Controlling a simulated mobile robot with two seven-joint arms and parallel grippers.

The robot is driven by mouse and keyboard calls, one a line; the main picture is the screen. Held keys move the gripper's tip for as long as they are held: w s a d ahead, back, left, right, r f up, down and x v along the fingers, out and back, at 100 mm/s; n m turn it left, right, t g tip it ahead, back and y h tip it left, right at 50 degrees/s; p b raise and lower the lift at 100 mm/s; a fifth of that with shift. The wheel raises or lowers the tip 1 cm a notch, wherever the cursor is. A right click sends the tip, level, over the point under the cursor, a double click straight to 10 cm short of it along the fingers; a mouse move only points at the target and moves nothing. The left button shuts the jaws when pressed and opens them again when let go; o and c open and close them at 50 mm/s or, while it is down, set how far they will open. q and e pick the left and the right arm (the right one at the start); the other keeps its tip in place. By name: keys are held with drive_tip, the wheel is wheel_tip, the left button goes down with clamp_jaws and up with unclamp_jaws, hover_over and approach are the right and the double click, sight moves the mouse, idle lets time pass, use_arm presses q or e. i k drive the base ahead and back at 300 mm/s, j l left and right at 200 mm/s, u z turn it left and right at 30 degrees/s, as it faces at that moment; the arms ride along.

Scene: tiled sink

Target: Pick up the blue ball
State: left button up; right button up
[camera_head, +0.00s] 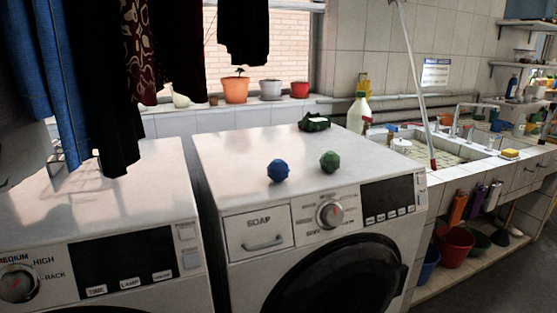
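The blue ball (278,171) is small and faceted. It rests on the white top of the right washing machine (240,160), near its front edge above the soap drawer. A green ball (330,161) of similar size sits just to its right, apart from it. Neither of my grippers shows in the head view.
A dark green crumpled item (314,122) lies at the back of the machine top. Clothes (100,70) hang low at the left over another machine (110,190). A bottle (359,113) and tiled sink (440,150) are at the right. The machine top around the balls is clear.

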sight(277, 171)
drive_tip(key=i+l+u, duration=0.1)
drive_tip(key=l, duration=0.3)
drive_tip(key=i+l, duration=0.2)
drive_tip(key=l, duration=0.25)
drive_tip(key=i+l+u, duration=0.15)
drive_tip(key=l, duration=0.3)
drive_tip(key=i+l, duration=0.15)
drive_tip(key=l, duration=0.3)
drive_tip(key=i+l+u, duration=0.15)
drive_tip(key=l, duration=0.3)
